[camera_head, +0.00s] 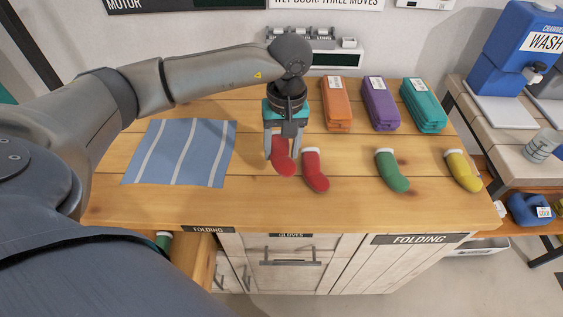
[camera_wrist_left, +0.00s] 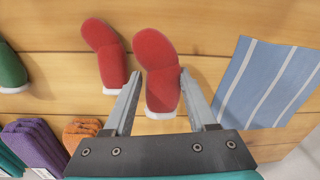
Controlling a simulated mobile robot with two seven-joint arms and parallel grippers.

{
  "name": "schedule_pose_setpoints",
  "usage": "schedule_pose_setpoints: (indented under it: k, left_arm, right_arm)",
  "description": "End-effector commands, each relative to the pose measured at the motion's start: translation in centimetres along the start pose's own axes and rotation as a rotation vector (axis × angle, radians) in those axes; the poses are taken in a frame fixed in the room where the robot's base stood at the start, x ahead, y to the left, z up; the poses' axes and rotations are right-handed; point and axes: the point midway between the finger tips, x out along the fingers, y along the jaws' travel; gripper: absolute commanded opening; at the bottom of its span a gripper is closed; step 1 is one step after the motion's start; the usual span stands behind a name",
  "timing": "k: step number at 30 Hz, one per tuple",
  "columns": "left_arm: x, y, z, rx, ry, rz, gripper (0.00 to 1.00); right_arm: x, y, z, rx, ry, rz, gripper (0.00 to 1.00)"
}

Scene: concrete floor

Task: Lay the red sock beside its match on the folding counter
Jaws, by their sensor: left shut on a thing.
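A red sock (camera_head: 284,160) is held in my left gripper (camera_head: 283,146), which is shut on its cuff end and points down over the counter. In the left wrist view the held sock (camera_wrist_left: 158,68) sits between the two fingers (camera_wrist_left: 160,92). A second red sock (camera_head: 315,170) with a white cuff lies on the wooden folding counter (camera_head: 260,207), just right of the held one. It also shows in the wrist view (camera_wrist_left: 104,55), beside the held sock. I cannot tell whether the held sock touches the wood. My right gripper is not in view.
A green sock (camera_head: 392,170) and a yellow sock (camera_head: 462,171) lie farther right. A striped blue cloth (camera_head: 180,152) lies left. Orange (camera_head: 336,104), purple (camera_head: 380,104) and teal (camera_head: 424,106) folded stacks stand at the back. An open drawer at the front left holds another green item (camera_head: 164,240).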

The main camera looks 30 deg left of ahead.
Motion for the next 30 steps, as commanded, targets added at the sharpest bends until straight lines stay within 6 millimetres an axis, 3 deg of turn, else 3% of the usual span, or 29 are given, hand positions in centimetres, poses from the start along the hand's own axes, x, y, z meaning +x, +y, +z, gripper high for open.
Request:
schedule_pose_setpoints:
  k: [5,12,24,25,27,30]
  left_arm:
    - [1.3,0.1,0.1,0.001,-0.001,-0.002,0.05]
    - [4.6,0.2,0.1,0.000,-0.001,-0.002,0.05]
    - [4.9,0.3,0.0,0.000,0.001,0.000,0.05]
    - [4.9,0.3,0.0,0.000,0.000,0.000,0.61]
    - [4.8,0.3,0.0,0.000,0.000,0.000,0.69]
    - [4.8,0.3,0.0,0.000,0.000,0.000,0.70]
  right_arm:
    - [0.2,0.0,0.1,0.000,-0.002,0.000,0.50]
    - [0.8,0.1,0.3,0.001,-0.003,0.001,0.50]
    - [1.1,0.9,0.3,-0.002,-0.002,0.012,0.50]
    - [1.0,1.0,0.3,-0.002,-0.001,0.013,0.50]
    - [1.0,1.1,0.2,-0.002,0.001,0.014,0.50]
    - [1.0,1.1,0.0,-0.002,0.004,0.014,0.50]
